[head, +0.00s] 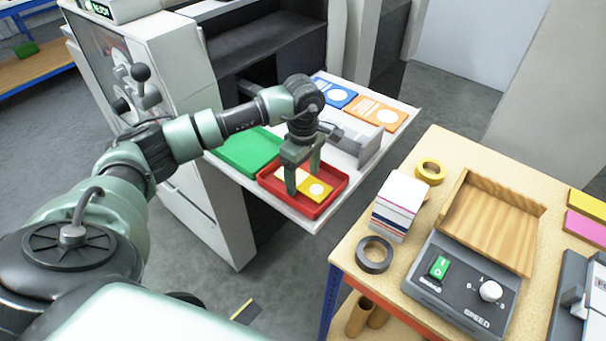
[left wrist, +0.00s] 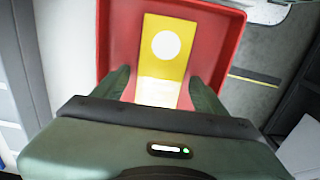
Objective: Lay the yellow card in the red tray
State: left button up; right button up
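The yellow card (head: 319,188), with a white circle and a pale end, lies in the red tray (head: 322,208) on the white shelf. In the left wrist view the yellow card (left wrist: 180,65) appears flat on the floor of the red tray (left wrist: 222,50). My left gripper (head: 303,180) points down over the tray. In the left wrist view my left gripper (left wrist: 160,78) is open, one finger on each side of the card, with gaps between fingers and card. Part of the card is hidden behind the gripper. My right gripper is not in view.
Blue (head: 335,93) and orange (head: 376,112) cards lie farther back on the shelf, past a grey raised block (head: 363,148). At right, a table holds a card stack (head: 399,205), tape rolls (head: 375,254) and a control box (head: 460,285).

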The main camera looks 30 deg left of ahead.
aim_at(303, 181)
pick_arm(q)
jog(key=shift+r, duration=0.15)
jog(key=shift+r, duration=0.15)
notch_tip(303, 181, up, 12)
jog(key=b, duration=0.3)
jog(key=shift+b, duration=0.3)
jog(key=shift+f, duration=0.2)
